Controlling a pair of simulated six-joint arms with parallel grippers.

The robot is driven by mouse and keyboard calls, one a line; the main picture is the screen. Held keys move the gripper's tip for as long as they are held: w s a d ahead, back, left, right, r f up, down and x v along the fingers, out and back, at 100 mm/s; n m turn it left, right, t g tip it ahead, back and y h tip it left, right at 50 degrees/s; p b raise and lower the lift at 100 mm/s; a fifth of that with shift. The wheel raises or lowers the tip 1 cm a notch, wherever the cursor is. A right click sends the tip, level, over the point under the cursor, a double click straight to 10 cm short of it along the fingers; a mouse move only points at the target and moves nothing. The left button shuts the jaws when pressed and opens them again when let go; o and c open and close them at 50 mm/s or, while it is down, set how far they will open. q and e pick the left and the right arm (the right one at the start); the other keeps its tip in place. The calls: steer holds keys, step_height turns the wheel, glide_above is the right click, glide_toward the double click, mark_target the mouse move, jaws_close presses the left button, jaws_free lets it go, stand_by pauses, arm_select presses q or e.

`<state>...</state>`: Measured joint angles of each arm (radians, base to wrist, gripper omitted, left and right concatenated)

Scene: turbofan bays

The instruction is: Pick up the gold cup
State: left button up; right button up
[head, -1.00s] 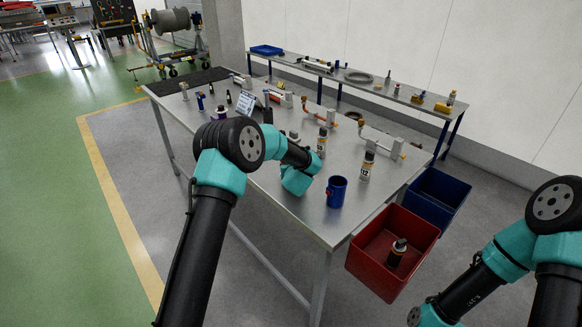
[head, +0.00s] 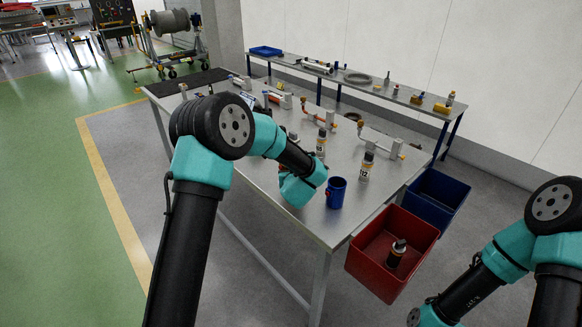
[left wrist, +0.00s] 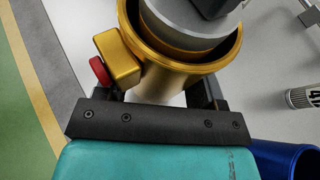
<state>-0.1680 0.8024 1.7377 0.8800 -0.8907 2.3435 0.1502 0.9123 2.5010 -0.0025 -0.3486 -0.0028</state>
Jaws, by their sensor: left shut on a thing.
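The gold cup (left wrist: 186,76) fills the top of the left wrist view. It has a gold block and a red knob on its left side. A grey, round part with a dark top shows inside or above its mouth. My left gripper (left wrist: 160,92) is shut on the cup, one dark finger at each side. I cannot tell whether the cup is clear of the table. In the head view, the cup and left fingertips are hidden behind my left arm. My right arm shows at the lower right, but its gripper is not in view.
A blue cup (head: 336,192) stands close to my left wrist. Labelled bottles (head: 366,167) and pipe fittings stand on the metal table (head: 262,190). A red bin (head: 372,272) holding a bottle and a blue bin (head: 437,194) are at the table's right end.

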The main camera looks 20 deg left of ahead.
arm_select(q)
steer(key=s, duration=0.2)
steer(key=s+d, duration=0.1)
steer(key=s, duration=0.1)
steer(key=s+d, duration=0.1)
steer(key=s, duration=0.1)
steer(key=shift+s+r, duration=0.35)
steer(key=shift+w+a, duration=0.1)
